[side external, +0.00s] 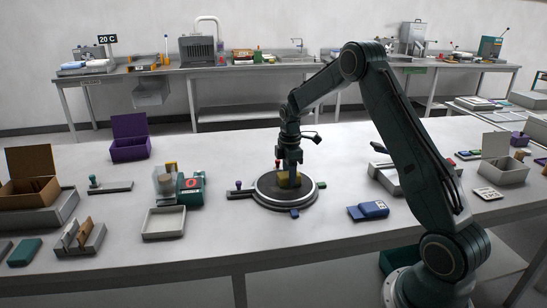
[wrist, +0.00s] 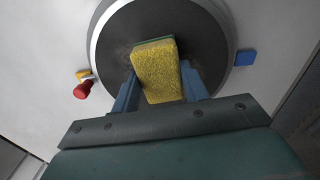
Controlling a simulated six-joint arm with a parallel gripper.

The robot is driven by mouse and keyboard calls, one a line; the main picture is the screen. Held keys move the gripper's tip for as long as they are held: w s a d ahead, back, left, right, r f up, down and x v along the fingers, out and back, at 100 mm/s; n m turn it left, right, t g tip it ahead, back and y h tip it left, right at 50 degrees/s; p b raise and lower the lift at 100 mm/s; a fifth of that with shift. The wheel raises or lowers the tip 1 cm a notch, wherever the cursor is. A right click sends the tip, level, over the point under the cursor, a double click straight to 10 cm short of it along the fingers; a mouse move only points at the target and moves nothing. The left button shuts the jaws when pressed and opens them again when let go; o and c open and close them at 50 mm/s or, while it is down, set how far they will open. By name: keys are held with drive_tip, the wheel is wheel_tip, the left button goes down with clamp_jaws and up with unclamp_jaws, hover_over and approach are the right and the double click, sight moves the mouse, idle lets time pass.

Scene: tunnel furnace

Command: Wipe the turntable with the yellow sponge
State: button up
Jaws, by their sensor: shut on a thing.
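The yellow sponge (wrist: 158,72) is held between the two blue fingers of my gripper (wrist: 158,88) in the wrist view, with a green layer along its far edge. My gripper (side external: 289,180) is over the turntable (side external: 269,196), a round dark plate with a light rim. The turntable also fills the top of the wrist view (wrist: 116,35). In the side view the sponge (side external: 283,184) is partly hidden by the fingers and sits at or just above the plate. I cannot tell for certain whether it touches.
Bare table lies in front.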

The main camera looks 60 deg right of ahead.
drive_tip(key=shift+w+a+f, duration=0.1)
drive_tip(key=shift+w+a, duration=0.25)
drive_tip(key=shift+a, duration=0.05)
drive_tip(key=shift+w+a, duration=2.15)
drive_tip(key=shift+w+d, duration=0.2)
drive_tip(key=shift+d, duration=0.05)
drive_tip(key=shift+w+d, duration=0.45)
drive_tip(key=shift+d, duration=0.35)
drive_tip(key=shift+s+d, duration=3.9)
drive_tip(key=shift+s, duration=0.15)
wheel_tip(320, 180, up, 8)
drive_tip(key=shift+r, duration=0.2)
drive_tip(key=shift+w+a, duration=0.1)
drive_tip(key=shift+a, duration=0.05)
